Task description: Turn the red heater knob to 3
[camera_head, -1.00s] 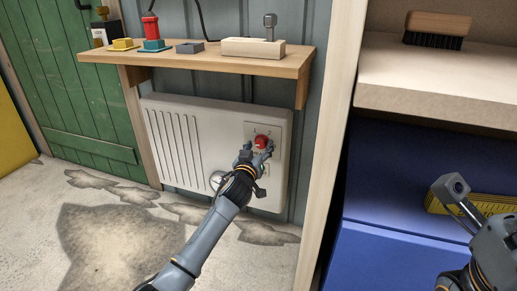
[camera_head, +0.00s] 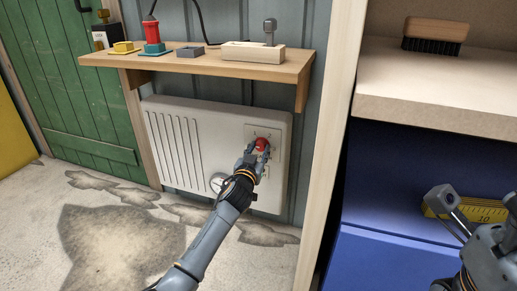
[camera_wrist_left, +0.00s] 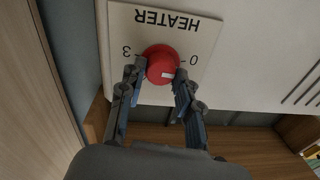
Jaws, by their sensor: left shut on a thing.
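The red heater knob (camera_head: 262,144) is on a pale panel (camera_head: 276,133) at the right of the white heater (camera_head: 215,118). My left gripper (camera_head: 257,149) is shut on the knob, with a finger on either side. In the left wrist view the knob (camera_wrist_left: 161,62) appears between the fingertips (camera_wrist_left: 158,70). There the panel is upside down, with "HEATER" printed on it, 3 at left and 0 at right. The knob's white mark shows on its lower right, nearer the 0 side. My right gripper (camera_head: 446,208) is at the lower right, away from the heater.
A wooden post (camera_head: 325,150) separates the heater from blue shelving, a brush (camera_head: 434,32) and a yellow ruler-like thing (camera_head: 485,209).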

